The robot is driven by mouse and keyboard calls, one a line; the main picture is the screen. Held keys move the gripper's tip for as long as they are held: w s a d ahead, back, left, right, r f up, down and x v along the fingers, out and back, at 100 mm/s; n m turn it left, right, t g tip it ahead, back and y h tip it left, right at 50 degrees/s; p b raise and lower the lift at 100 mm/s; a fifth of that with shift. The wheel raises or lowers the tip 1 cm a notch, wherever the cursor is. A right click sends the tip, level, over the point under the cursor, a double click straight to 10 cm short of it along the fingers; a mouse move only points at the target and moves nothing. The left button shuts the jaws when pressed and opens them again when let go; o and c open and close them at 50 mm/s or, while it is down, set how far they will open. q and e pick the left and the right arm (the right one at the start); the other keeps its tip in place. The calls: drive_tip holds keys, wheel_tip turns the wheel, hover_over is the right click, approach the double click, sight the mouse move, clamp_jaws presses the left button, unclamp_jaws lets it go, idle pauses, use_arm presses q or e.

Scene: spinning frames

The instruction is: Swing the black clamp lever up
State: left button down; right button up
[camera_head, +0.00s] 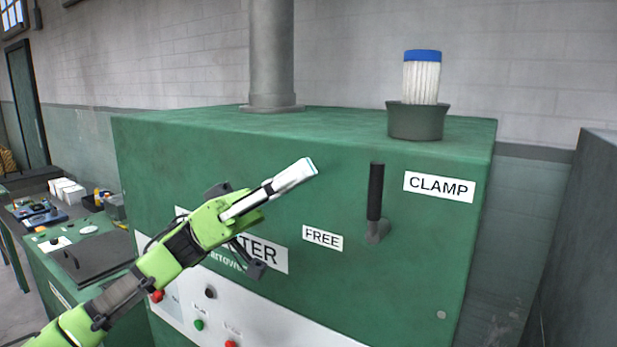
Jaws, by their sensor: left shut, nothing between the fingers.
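The black clamp lever (375,192) is on the front of the green machine (340,270). Its black grip stands upright above a grey pivot. The CLAMP label (439,187) is to its upper right and the FREE label (322,238) to its lower left. My left gripper (312,168) is shut and empty, in front of the machine's front face. Its tip points up and right, to the left of the lever and apart from it in the picture. My left arm hides part of a larger label behind it. My right gripper is not in view.
A dark pot (417,121) with a blue-and-white brush-like object (421,78) stands on the machine's top, near a grey column (271,60). A control panel with buttons (199,324) is below. A cluttered bench is at left. A grey block (590,240) stands at right.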

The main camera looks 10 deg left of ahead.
use_arm(q)
drive_tip(key=a+b, duration=0.3)
drive_tip(key=a, duration=0.3)
drive_tip(key=shift+w+a, duration=0.4)
drive_tip(key=shift+w, duration=0.05)
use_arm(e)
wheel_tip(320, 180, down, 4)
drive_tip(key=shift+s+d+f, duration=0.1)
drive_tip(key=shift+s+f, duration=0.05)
use_arm(q)
drive_tip(key=shift+w+a, duration=0.1)
drive_tip(key=shift+a, duration=0.05)
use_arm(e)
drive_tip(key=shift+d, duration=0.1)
